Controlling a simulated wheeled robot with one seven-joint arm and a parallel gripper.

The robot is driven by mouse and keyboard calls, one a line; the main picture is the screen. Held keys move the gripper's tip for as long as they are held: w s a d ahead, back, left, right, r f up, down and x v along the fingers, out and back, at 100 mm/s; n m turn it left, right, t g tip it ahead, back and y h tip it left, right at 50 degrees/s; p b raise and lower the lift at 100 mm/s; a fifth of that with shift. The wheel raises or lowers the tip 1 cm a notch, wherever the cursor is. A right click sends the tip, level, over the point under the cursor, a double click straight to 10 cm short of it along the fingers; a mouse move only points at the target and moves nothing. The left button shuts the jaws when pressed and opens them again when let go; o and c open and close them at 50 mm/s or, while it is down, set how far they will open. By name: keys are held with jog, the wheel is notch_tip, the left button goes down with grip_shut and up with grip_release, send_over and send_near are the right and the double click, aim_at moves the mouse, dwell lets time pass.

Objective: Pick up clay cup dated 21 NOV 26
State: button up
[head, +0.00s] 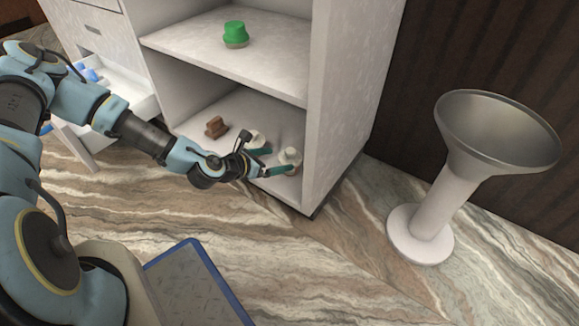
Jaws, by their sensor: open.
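Two small pale cups with light tops are on the lower shelf of the white cabinet. The nearer cup (290,157) is at the shelf's right, by the side panel. The other cup (256,139) is behind and to the left, partly hidden by my gripper. No date can be read on either, so I cannot tell which is dated 21 NOV 26. My gripper (281,160) is open, with its teal fingers reaching in low over the shelf. Its fingertips are at the nearer cup; I cannot tell whether they touch it.
A brown object (216,127) is on the lower shelf at left. A green-topped cup (235,35) is on the upper shelf (270,75). The cabinet's right panel (345,100) is close to my gripper. A funnel-topped stand (420,228) is at right; a blue-edged tray (200,290) is in front.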

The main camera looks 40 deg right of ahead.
aim_at(286, 159)
jog(key=shift+x, duration=1)
jog(key=b+x, duration=0.1)
jog(key=x, duration=0.1)
jog(key=b+x, duration=0.2)
jog(key=shift+w+d+f, duration=0.1)
jog(key=shift+d+f, duration=0.05)
jog(key=shift+f, duration=0.45)
jog(key=shift+d+b, duration=0.3)
jog(key=c, duration=1.2)
